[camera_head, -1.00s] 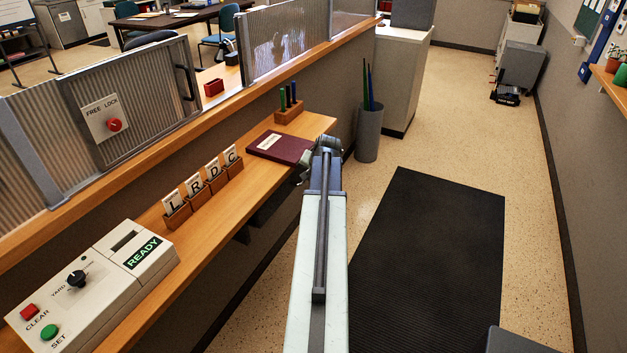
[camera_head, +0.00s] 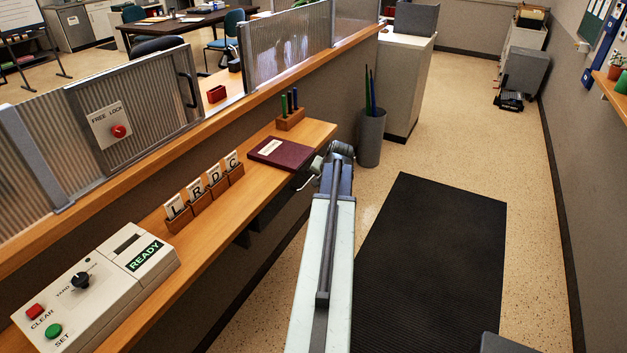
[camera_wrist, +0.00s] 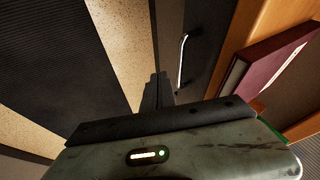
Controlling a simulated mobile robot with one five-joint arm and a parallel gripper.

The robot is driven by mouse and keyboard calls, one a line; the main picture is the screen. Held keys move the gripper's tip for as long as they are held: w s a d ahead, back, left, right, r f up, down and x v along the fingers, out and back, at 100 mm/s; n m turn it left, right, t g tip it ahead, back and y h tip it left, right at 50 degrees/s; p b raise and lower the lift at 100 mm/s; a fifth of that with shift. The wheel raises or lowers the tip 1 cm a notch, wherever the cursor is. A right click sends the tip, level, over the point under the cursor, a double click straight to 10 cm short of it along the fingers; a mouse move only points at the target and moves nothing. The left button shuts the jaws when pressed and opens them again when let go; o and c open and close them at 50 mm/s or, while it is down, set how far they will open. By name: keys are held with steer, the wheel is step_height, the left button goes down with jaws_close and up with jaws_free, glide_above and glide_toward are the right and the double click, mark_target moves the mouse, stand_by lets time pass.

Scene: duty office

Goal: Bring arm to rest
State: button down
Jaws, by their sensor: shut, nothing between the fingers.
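My arm reaches forward beside the counter in the head view, and its far end is by the counter's right edge, near the maroon book (camera_head: 281,152). My gripper (camera_wrist: 158,80) shows in the wrist view with its dark fingers together and nothing between them. The book also shows in the wrist view (camera_wrist: 270,60), to the right of the fingers and apart from them. In the head view the fingers are hidden behind the arm's end.
The wooden counter (camera_head: 150,250) runs along the left with a READY control box (camera_head: 100,285), letter-card holders (camera_head: 205,200) and a pen block (camera_head: 290,120). A grey bin (camera_head: 370,140) stands beyond my arm. A black mat (camera_head: 435,260) and open floor lie to the right.

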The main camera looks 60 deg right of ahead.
steer(key=p+v, duration=0.5)
steer(key=v, duration=0.4)
steer(key=shift+w+p, duration=0.2)
steer(key=shift+p, duration=0.2)
